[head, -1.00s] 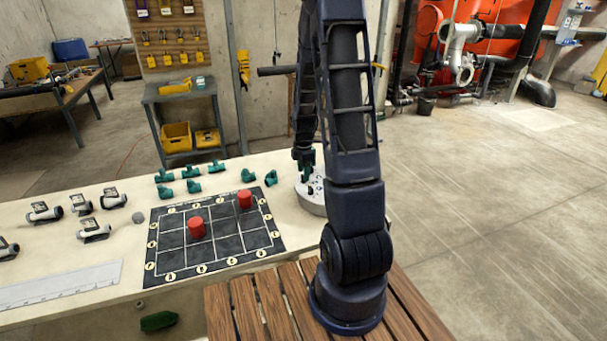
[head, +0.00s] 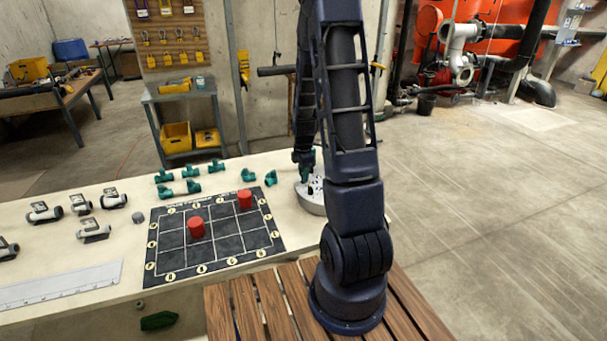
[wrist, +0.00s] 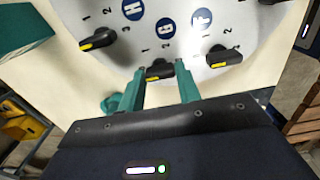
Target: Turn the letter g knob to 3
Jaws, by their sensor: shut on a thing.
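The letter g knob (wrist: 160,69) is black with a yellow pointer mark, below a blue G disc on a round pale plate (wrist: 185,45) in the wrist view. The numbers 1 and 2 show near it; I cannot make out a 3 there. My gripper (wrist: 162,78) has green fingers on either side of this knob and is shut on it. In the head view my gripper (head: 305,167) is at the round plate (head: 312,204), partly hidden by my arm.
The H knob (wrist: 98,40) and F knob (wrist: 222,56) stand close on either side. In the head view, a dark grid board (head: 175,258) with two red cylinders (head: 196,229) lies left of the plate. Teal fittings (head: 248,176) and grey fittings (head: 94,231) lie around it.

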